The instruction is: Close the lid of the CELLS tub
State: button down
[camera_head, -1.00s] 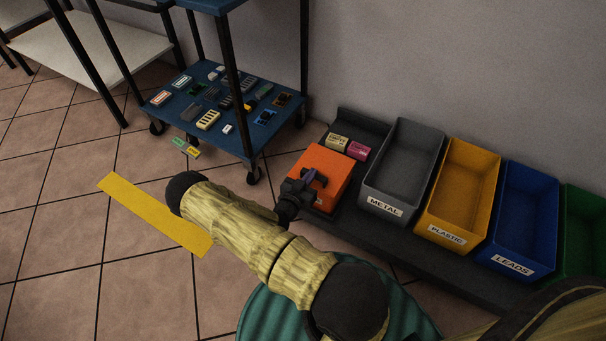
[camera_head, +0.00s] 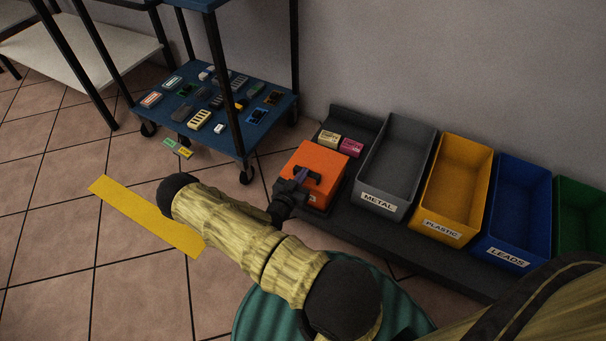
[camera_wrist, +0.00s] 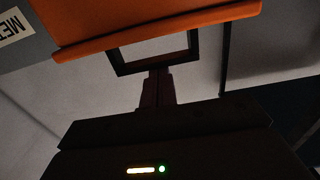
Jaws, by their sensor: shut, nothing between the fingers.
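An orange tub (camera_head: 318,160) stands at the left end of the dark low shelf, beside the grey METAL bin. Its orange top looks flat in the head view, and I cannot tell whether the lid is fully down. A small pale label on its front is too small to read. A black loop handle (camera_wrist: 153,50) shows under the orange edge (camera_wrist: 160,30) in the wrist view. My gripper (camera_wrist: 157,75) is shut and empty, its fingertips at the handle's lower bar; I cannot tell whether they touch. In the head view my gripper (camera_head: 300,180) is over the tub's front edge.
The grey METAL bin (camera_head: 374,198), yellow PLASTIC bin (camera_head: 440,230), blue LEADS bin (camera_head: 508,256) and a green bin (camera_head: 580,205) run to the right. Two small packs (camera_head: 340,142) lie behind the tub. A blue cart (camera_head: 245,155) with small parts stands at left.

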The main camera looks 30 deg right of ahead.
notch_tip(320, 180, up, 5)
jog(key=p, duration=0.3)
jog(key=shift+f+p, duration=0.2)
jog(key=shift+p, duration=0.1)
jog(key=s+a+f+p, duration=0.2)
jog(key=s+a+f, duration=0.2)
jog(key=a, duration=0.4)
jog(key=shift+s+a, duration=0.2)
